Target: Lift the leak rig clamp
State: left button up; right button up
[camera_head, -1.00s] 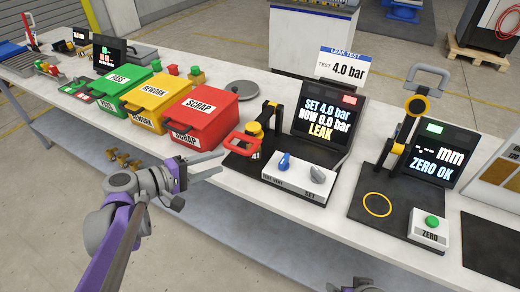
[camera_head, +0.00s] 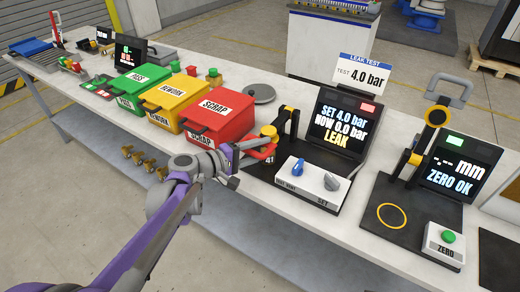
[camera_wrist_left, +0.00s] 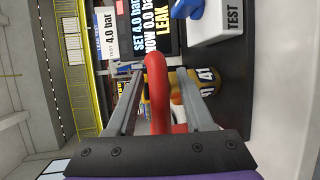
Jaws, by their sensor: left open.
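The leak rig (camera_head: 283,172) is a black base with a screen and a clamp. In the left wrist view the red handle (camera_wrist_left: 156,90) lies between the two grey fingers of my open left gripper (camera_wrist_left: 160,76). Gaps show beside the handle, more clearly on the right. My right gripper is not in view.
The red SCRAP box (camera_head: 219,114) stands just left of the clamp, beside the yellow and green boxes. A white control box (camera_head: 314,184) with blue and grey knobs sits on the rig base. The mm gauge (camera_head: 455,165) stands to the right. Bare white table lies between the stations.

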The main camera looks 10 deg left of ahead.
pick_arm(q)
grip_shut()
jog(key=shift+s+f, duration=0.1)
dwell(1.3)
